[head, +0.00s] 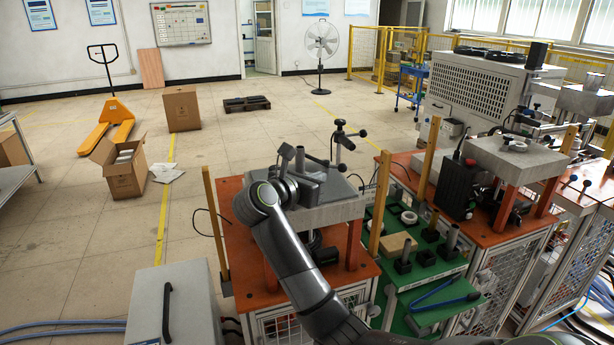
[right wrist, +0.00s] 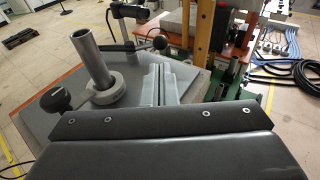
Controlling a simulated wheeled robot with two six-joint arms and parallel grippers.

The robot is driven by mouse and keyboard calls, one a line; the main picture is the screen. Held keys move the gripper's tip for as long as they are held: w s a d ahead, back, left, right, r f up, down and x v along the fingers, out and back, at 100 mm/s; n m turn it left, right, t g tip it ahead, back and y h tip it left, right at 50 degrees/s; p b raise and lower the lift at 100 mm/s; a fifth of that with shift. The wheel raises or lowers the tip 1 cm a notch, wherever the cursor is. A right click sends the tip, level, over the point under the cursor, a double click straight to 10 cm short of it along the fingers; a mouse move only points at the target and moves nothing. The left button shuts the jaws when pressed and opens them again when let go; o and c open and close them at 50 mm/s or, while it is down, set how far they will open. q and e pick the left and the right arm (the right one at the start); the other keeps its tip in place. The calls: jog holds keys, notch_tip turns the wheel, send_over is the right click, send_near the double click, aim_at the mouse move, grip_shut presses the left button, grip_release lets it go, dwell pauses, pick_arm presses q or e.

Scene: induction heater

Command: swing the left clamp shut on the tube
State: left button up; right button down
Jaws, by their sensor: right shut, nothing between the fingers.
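The grey tube (right wrist: 92,60) stands upright through a ring on the grey plate (right wrist: 35,125) in the right wrist view; in the head view the tube (head: 300,158) shows beside my gripper. A black ball knob (right wrist: 55,98) on a short lever, apparently the left clamp's, lies left of the tube's foot. Its contact with the tube cannot be told. A second black knob (right wrist: 160,42) ends a lever behind the tube. My right gripper (right wrist: 165,82) is shut and empty, low over the plate, right of the tube; it also shows in the head view (head: 312,182). My left gripper is not in view.
A clamp post with black knobs (head: 339,132) rises at the plate's back. A yellow post (head: 379,200) stands right of the plate, another (head: 216,225) left. A green shelf (head: 425,268) with small parts lies to the right.

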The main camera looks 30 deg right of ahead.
aim_at(340, 169)
jog(key=p+x, duration=0.2)
jog(key=x, duration=0.4)
jog(key=shift+d, duration=0.25)
jog(key=shift+w+d+f+p, duration=0.25)
jog(key=shift+w+d+p, duration=0.05)
jog(key=shift+d, duration=0.35)
jog(key=shift+a, duration=0.1)
